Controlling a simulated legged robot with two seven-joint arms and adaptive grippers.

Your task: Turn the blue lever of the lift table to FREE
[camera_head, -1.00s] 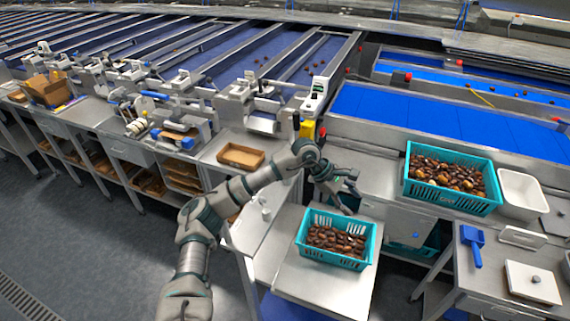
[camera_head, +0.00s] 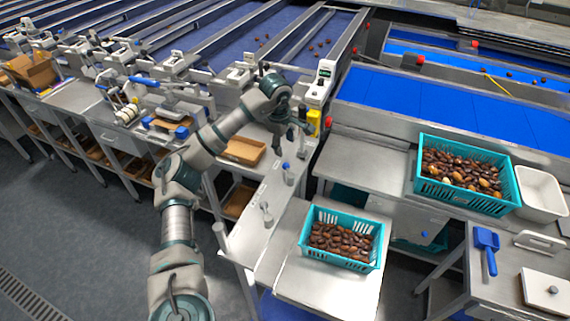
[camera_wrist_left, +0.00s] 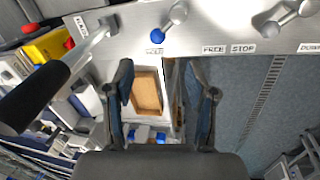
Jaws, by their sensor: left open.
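The lift table (camera_head: 300,285) stands low in the head view, with a long light side panel. The blue lever (camera_head: 286,168) stands on this panel; it also shows in the left wrist view (camera_wrist_left: 158,36), its blue knob pointing down-left at a label too small to read. The FREE label (camera_wrist_left: 213,49) is right of that knob, with STOP (camera_wrist_left: 243,49) beyond it. My left gripper (camera_head: 292,138) is open and empty just behind the blue lever in the head view. In the wrist view its open fingers (camera_wrist_left: 168,80) lie below the knob, apart from it.
A grey lever (camera_wrist_left: 270,30) is near STOP. A black handle (camera_wrist_left: 35,95) juts in at left of the wrist view. A teal basket of dates (camera_head: 340,238) sits on the lift table, and a cardboard tray (camera_head: 243,150) lies behind my forearm.

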